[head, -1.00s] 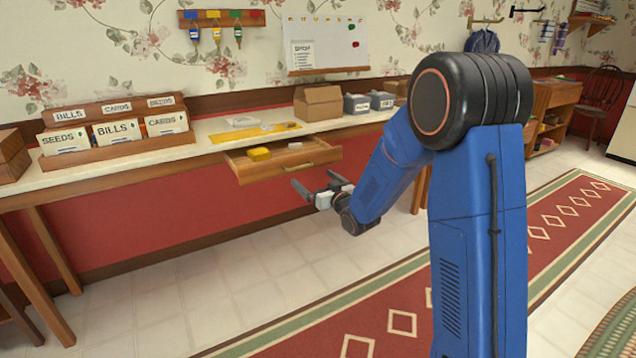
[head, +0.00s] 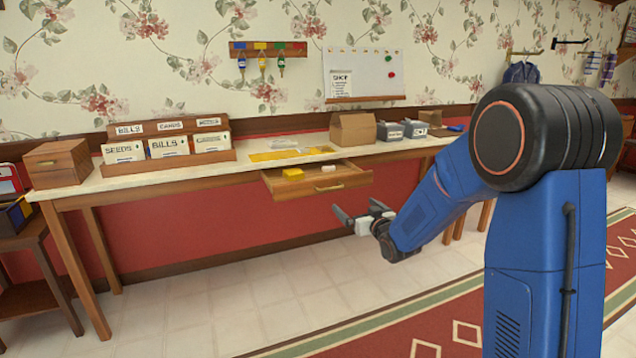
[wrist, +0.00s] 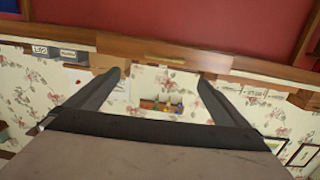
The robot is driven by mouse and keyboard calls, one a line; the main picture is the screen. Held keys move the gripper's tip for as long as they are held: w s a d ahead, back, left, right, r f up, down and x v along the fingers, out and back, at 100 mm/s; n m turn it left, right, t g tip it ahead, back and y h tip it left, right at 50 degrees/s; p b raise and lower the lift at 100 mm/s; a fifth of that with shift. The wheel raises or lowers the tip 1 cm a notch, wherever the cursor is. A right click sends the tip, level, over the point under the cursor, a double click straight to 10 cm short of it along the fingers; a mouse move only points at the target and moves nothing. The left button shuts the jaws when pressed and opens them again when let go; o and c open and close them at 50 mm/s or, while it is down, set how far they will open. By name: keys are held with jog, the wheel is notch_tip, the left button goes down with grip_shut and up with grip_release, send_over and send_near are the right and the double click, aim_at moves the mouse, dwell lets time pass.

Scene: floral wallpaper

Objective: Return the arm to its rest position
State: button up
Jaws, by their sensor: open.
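My blue arm (head: 440,200) reaches forward and left from its upright column in the head view. My gripper (head: 357,212) is open and empty, in front of and a little below the open drawer (head: 325,186) of the long table. In the wrist view my gripper (wrist: 158,85) has its two dark fingers spread wide with nothing between them. Beyond the fingers the wrist view shows the wallpaper, key rack and table edge, upside down.
The drawer juts out near my gripper and holds a yellow block (head: 293,173) and a small white item (head: 329,168). The long table (head: 95,184) bears a letter sorter (head: 200,160) and a cardboard box (head: 352,130). Tiled floor (head: 220,310) is clear in front.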

jog(key=s+d+r+m+g+h, duration=0.1)
jog(key=s+d+r+g+h, duration=0.15)
jog(key=s, duration=0.55)
jog(key=s+d+r+m+g+h, duration=0.1)
jog(key=s+d, duration=0.2)
jog(key=s, duration=0.4)
jog(key=s+d+r+g+h, duration=0.1)
jog(key=s+d+g, duration=0.15)
jog(key=s, duration=0.55)
jog(key=s+f+g, duration=0.2)
jog(key=s+g, duration=0.1)
jog(key=s, duration=1.2)
jog(key=s+d+f+m+g, duration=0.1)
jog(key=s+g, duration=0.1)
jog(key=s, duration=1.3)
jog(key=shift+s+d+f+g, duration=0.25)
jog(key=shift+s+f+g, duration=0.1)
jog(key=shift+g, duration=0.05)
